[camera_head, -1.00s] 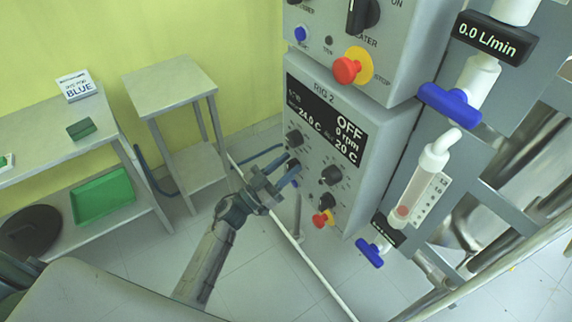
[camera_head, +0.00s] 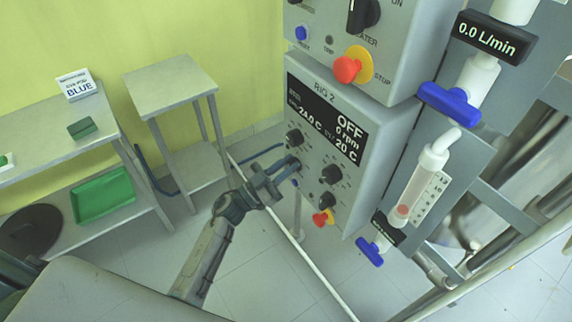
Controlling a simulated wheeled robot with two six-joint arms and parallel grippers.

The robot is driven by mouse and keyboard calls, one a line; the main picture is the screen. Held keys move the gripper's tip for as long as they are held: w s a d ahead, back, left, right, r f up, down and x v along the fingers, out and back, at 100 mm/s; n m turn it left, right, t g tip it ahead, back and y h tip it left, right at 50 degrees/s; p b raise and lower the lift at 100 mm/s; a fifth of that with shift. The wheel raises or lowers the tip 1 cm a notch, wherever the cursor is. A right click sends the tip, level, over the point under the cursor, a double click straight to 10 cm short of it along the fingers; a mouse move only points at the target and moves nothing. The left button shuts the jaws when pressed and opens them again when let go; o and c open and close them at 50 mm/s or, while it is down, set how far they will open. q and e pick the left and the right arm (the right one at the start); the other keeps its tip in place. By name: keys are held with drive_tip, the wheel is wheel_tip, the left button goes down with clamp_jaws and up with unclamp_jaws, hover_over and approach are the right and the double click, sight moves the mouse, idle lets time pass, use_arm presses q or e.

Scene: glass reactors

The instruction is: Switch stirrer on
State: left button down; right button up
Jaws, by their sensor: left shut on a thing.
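The grey RIG 2 control box (camera_head: 350,185) has a black display (camera_head: 327,125) that reads OFF, 0 rpm and 20 C. Dark knobs sit on its front: one at the upper left (camera_head: 294,138), one at the right (camera_head: 331,174) and one lower down (camera_head: 327,201). A red and yellow button (camera_head: 322,217) is at the bottom. My left gripper (camera_head: 291,166) is at the panel's left side, below the upper left knob. Its fingers are shut on a small panel control, which they hide, so I cannot tell its position. My right gripper is out of view.
Above is another control box (camera_head: 395,50) with a red stop button (camera_head: 347,69). To the right are blue-handled valves (camera_head: 450,103) and a flow tube (camera_head: 418,185). A white rail (camera_head: 310,262) crosses below my left arm. A small table (camera_head: 170,85) stands at left.

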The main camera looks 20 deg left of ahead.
use_arm(q)
drive_tip(key=m+g, duration=0.1)
drive_tip(key=m, duration=0.1)
drive_tip(key=f+m+g+h, duration=0.1)
drive_tip(key=m, duration=0.2)
drive_tip(key=m+g+h, duration=0.1)
drive_tip(key=m, duration=0.1)
drive_tip(key=shift+s+d+f+m, duration=0.15)
drive_tip(key=shift+s+d+m, duration=0.1)
drive_tip(key=shift+s+m, duration=0.05)
drive_tip(key=m+g, duration=0.1)
drive_tip(key=m, duration=0.2)
drive_tip(key=m+g, duration=0.2)
drive_tip(key=m, duration=0.1)
drive_tip(key=shift+s+d+f, duration=0.1)
drive_tip(key=shift+d+f, duration=0.05)
drive_tip(key=shift+d, duration=0.05)
